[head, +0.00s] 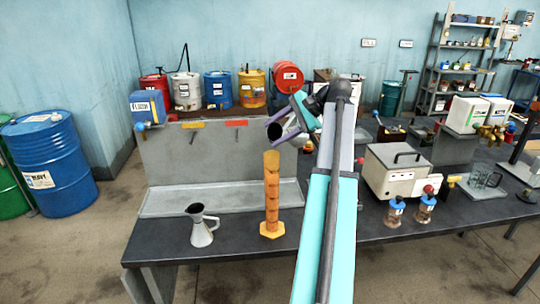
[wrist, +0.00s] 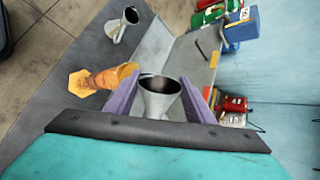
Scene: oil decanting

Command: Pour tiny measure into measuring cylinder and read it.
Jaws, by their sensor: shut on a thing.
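My gripper (head: 288,132) is shut on a small grey metal measure (head: 274,131), held up in the air. In the wrist view, the purple fingers sit on both sides of the measure (wrist: 160,100), and its dark mouth shows. The measure looks tilted, its mouth facing left in the head view. The orange measuring cylinder (head: 272,195) stands upright on its six-sided foot on the dark bench, just below the measure. It also shows in the wrist view (wrist: 105,77). I cannot tell a liquid level in it or whether the measure holds oil.
A larger metal measure with a handle (head: 202,228) stands on the bench left of the cylinder. A grey tray with a back panel (head: 222,198) lies behind. A pale boxy instrument (head: 398,172) and two small bottles (head: 395,212) stand to the right.

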